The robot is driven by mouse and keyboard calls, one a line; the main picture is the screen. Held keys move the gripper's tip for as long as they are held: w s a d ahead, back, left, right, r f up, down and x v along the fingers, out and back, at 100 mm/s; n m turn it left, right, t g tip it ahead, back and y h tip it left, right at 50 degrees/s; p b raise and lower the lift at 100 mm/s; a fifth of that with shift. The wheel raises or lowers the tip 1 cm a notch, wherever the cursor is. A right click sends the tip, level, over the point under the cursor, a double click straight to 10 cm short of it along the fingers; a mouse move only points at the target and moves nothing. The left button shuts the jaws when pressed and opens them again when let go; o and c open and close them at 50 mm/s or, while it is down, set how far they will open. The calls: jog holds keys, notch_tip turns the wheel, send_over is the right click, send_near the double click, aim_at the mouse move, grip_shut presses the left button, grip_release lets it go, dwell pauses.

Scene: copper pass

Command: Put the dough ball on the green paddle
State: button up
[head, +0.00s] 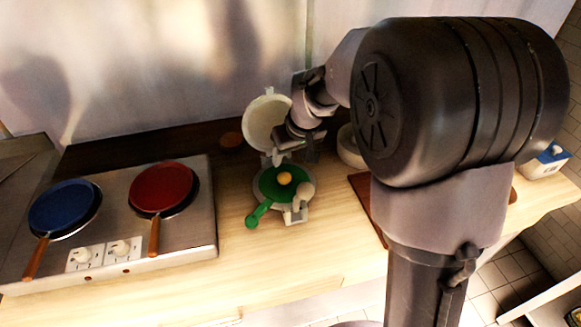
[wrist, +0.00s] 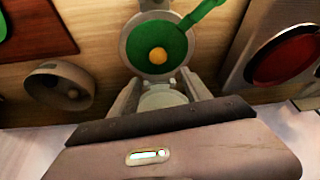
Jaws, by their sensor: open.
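The dough ball (head: 284,178) is small and yellow-orange. It rests on the round part of the green paddle (head: 268,187), which lies on the lower plate of an open white press (head: 289,216). The paddle's handle points to the front left. In the wrist view the dough ball (wrist: 158,55) sits on the green paddle (wrist: 150,42) beyond my fingers. My gripper (head: 277,157) is above and behind the paddle, near the press's raised lid (head: 266,118). In the wrist view my gripper (wrist: 165,88) is open, with its fingers apart and not touching the ball.
A two-plate cooker with a blue pan (head: 63,206) and a red pan (head: 161,187) stands at the left. A pale bowl (head: 351,147) is behind my arm. A brown board (head: 366,205) is partly hidden by my arm. The counter in front of the press is clear.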

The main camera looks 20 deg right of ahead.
jog(key=s+a+r+m, duration=0.1)
jog(key=s+r+m, duration=0.1)
jog(key=s+r, duration=0.45)
jog(key=s+a+r+m, duration=0.15)
jog(key=s+r, duration=0.25)
jog(key=s, duration=0.5)
jog(key=s+a+m+t+y, duration=0.1)
jog(key=s+a+m, duration=0.15)
jog(key=s, duration=1.05)
jog(key=f+b, duration=0.5)
jog(key=shift+d+f, duration=0.2)
jog(key=shift+d, duration=0.1)
